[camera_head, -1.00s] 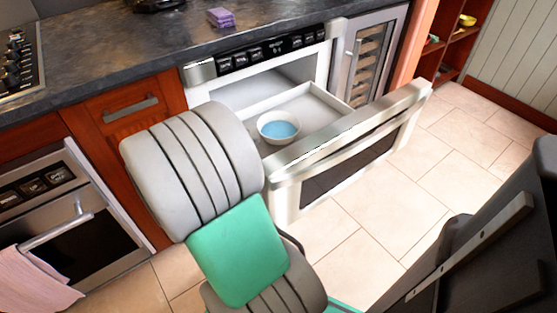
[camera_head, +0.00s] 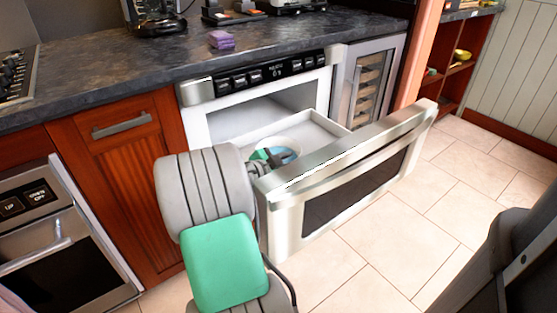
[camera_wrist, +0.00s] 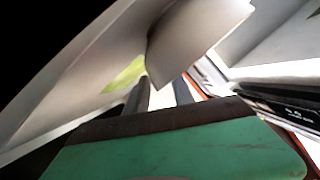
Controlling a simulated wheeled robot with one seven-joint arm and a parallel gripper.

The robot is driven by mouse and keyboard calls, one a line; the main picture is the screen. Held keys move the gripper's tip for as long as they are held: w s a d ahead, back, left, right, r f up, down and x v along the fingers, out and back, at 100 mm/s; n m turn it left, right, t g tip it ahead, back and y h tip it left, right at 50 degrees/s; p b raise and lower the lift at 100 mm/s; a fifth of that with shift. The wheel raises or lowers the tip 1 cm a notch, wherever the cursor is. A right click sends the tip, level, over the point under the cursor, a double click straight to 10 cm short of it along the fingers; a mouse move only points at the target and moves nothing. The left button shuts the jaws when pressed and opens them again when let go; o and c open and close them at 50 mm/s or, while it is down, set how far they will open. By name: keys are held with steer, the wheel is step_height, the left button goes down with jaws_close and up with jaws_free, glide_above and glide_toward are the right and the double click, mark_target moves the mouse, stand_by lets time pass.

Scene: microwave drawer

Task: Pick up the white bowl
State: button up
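The white bowl (camera_head: 286,141) with a blue inside sits in the pulled-out microwave drawer (camera_head: 322,126). My gripper (camera_head: 274,159) is at the bowl's near left side in the head view and hides part of it. In the wrist view my two fingers (camera_wrist: 162,93) stand apart with a bright gap between them. A pale curved surface just beyond the fingers looks like the bowl (camera_wrist: 195,40). I cannot tell whether the fingers touch it or straddle its rim.
The drawer's steel front (camera_head: 350,160) stands between the bowl and the open tiled floor (camera_head: 370,240). The microwave body (camera_head: 265,100) and dark counter (camera_head: 290,45) are behind and above. A purple sponge (camera_head: 221,39) lies on the counter.

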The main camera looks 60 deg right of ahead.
steer(key=c, duration=0.6)
jaws_close()
steer(key=shift+a+f, duration=0.1)
steer(key=shift+f, duration=0.05)
stand_by(0.4)
